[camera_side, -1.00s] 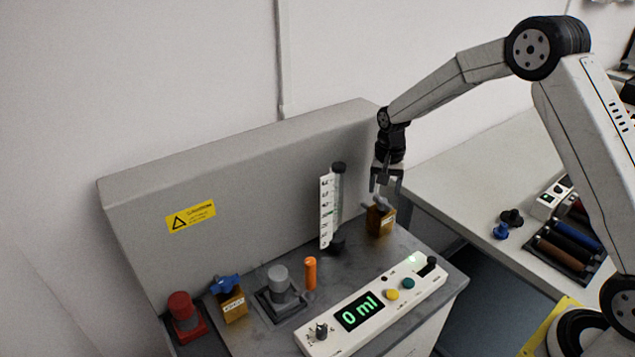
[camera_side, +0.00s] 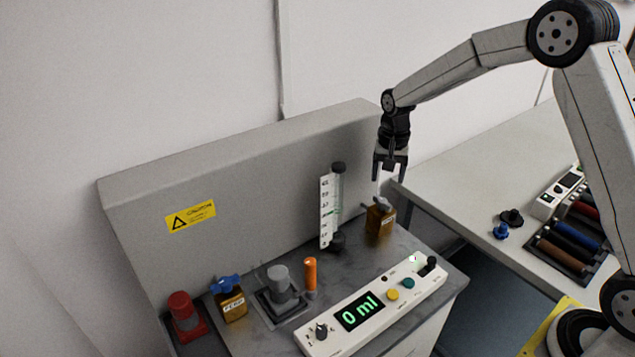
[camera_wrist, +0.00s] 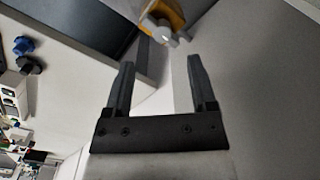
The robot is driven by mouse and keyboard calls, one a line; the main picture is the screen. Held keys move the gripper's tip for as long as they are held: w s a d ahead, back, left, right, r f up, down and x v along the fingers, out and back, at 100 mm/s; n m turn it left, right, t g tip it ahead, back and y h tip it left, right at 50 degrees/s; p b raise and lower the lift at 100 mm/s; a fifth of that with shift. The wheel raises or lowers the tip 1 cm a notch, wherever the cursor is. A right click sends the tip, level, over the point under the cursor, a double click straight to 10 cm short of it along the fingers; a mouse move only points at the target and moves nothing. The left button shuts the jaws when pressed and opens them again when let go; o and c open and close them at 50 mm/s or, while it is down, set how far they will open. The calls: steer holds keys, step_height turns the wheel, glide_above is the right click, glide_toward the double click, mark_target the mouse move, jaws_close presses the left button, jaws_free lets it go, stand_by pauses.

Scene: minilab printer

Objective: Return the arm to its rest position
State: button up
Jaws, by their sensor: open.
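My gripper (camera_side: 390,163) hangs fingers down above the back right of the machine in the side view. It is open and empty. Just below it stands an amber block with a grey valve handle (camera_side: 380,217), apart from the fingertips. In the wrist view both fingers of my gripper (camera_wrist: 159,75) are spread with nothing between them. The amber block with its grey handle (camera_wrist: 165,22) shows past the fingertips at the top.
The machine top holds a graduated tube (camera_side: 331,207), an orange cylinder (camera_side: 310,274), a second amber block with blue handle (camera_side: 229,298), a red knob (camera_side: 182,312) and a control panel (camera_side: 372,303) reading "0 ml". A side table (camera_side: 465,172) stands right, with a blue knob (camera_side: 501,231).

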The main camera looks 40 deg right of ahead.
steer(key=s+a+n+t, duration=0.1)
steer(key=s+a+n, duration=0.2)
steer(key=s, duration=0.7)
steer(key=s+a+n+t, duration=0.1)
steer(key=s+a+n, duration=0.3)
steer(key=s, duration=0.7)
steer(key=shift+a+r+n, duration=0.2)
steer(key=shift+r+n, duration=0.05)
steer(key=shift+n, duration=0.55)
